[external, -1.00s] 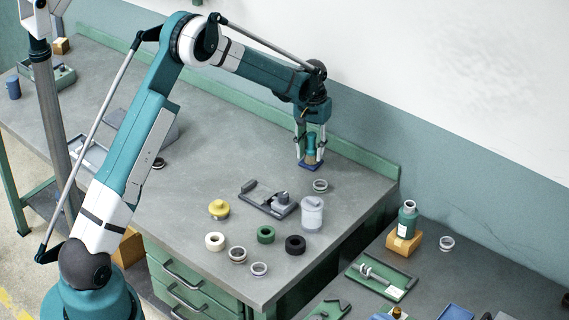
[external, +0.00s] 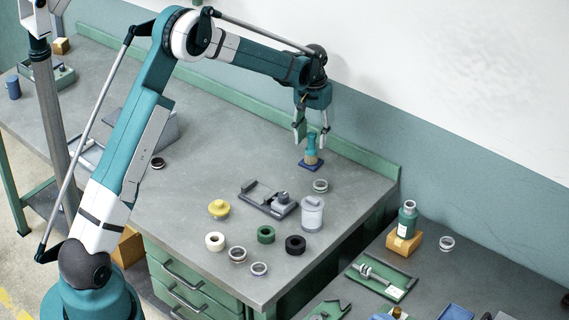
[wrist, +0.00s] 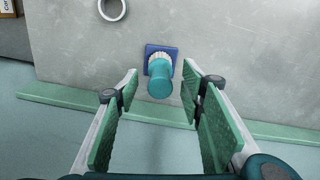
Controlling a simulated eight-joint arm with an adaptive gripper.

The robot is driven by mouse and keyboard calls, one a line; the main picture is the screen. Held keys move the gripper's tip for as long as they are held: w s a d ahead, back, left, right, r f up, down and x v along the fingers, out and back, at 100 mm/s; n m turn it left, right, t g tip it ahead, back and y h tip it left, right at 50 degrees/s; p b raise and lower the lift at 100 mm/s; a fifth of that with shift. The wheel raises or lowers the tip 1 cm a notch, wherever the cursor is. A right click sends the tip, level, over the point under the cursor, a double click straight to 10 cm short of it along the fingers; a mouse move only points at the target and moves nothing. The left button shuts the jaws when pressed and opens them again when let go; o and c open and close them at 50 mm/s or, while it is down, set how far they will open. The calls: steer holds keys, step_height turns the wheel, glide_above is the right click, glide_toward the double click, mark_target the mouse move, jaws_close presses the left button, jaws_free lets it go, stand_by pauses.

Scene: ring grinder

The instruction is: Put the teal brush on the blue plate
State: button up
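The teal brush (external: 311,146) stands upright on the small blue plate (external: 305,165) near the back right corner of the bench. In the wrist view the brush (wrist: 160,79) shows its teal handle end toward me, with pale bristles under it on the blue plate (wrist: 149,49). My gripper (external: 312,138) is just above and around the top of the brush in the external view. In the wrist view its two green-padded fingers (wrist: 160,78) are spread wide on either side, with clear gaps to the brush. Nothing is held.
A metal ring (external: 320,186) lies in front of the plate. A green raised edge (external: 365,163) runs along the bench's back. The bench left of the plate is clear.

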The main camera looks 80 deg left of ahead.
steer(key=shift+r, duration=3.45)
